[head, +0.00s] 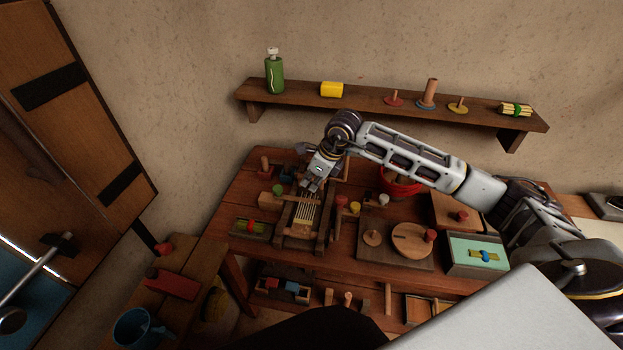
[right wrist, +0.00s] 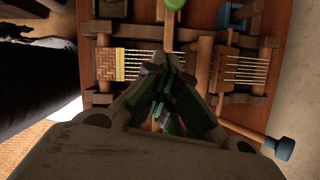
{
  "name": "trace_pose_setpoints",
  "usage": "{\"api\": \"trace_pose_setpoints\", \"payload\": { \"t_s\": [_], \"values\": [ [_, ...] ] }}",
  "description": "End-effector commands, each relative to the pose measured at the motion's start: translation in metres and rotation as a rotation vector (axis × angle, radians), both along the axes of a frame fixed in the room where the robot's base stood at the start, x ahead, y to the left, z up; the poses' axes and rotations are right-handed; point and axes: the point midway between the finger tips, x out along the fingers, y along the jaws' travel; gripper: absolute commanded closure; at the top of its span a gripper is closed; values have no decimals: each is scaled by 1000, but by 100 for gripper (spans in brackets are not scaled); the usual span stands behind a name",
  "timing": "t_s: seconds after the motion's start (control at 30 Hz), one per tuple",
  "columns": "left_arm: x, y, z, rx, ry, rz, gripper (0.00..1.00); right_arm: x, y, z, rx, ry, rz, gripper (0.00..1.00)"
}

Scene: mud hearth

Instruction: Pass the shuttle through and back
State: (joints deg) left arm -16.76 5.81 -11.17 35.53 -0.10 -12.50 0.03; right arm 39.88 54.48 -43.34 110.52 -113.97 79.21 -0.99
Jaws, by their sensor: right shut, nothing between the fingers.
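The small wooden loom (head: 291,236) stands on the table, with pale warp threads (head: 306,214) along it. In the right wrist view its woven band (right wrist: 133,65) is at left and bare warp threads (right wrist: 250,70) are at right. A wooden bar with a green knob (right wrist: 174,4) points in from the loom's side; the green knob (head: 278,189) also shows in the head view. I cannot tell for certain whether this is the shuttle. My right gripper (head: 312,187) is shut and empty, low over the loom, hiding its middle. My left gripper is out of view.
A red bucket (head: 401,185) stands right of the loom behind my right arm. A board with a round wooden disc (head: 412,239) and a pale green tray (head: 462,250) are at right. A wall shelf (head: 375,97) holds a green bottle (head: 274,74) and small items.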

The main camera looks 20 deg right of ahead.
Motion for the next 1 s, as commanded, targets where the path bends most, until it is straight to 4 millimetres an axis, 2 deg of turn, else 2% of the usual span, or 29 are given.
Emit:
{"api": "trace_pose_setpoints", "payload": {
  "t_s": [0.53, 0.73, 1.0],
  "values": [
    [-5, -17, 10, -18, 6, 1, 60, 19, 19, -68, 1, 3, -1, 100],
    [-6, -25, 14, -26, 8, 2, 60, 31, 30, -67, 2, -1, 0, 100],
    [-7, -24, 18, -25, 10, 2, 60, 44, 41, -67, 0, 0, 0, 100]
  ]
}}
